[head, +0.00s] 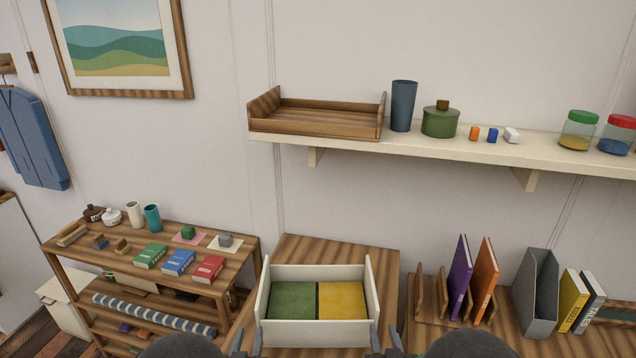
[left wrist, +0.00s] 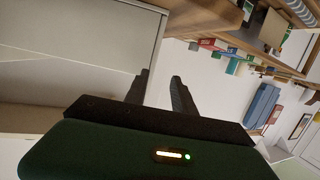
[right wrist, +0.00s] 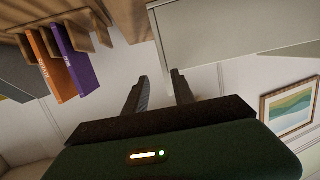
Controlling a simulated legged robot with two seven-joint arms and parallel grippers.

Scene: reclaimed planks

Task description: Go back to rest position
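My left gripper (head: 247,342) is at the bottom edge of the head view, by the front left corner of a white tray (head: 315,334). In the left wrist view its two fingers (left wrist: 161,78) stand apart with nothing between them. My right gripper (head: 385,342) is at the bottom edge, by the tray's front right corner. In the right wrist view its fingers (right wrist: 162,78) are also apart and empty. I cannot tell whether either gripper touches the tray.
A low shelf unit (head: 222,268) with books and small items stands at left. A wall shelf (head: 352,145) above carries a wooden tray (head: 318,115), a dark cup (head: 402,106) and a green pot (head: 440,122). Upright books and a grey file holder (head: 537,290) stand at right.

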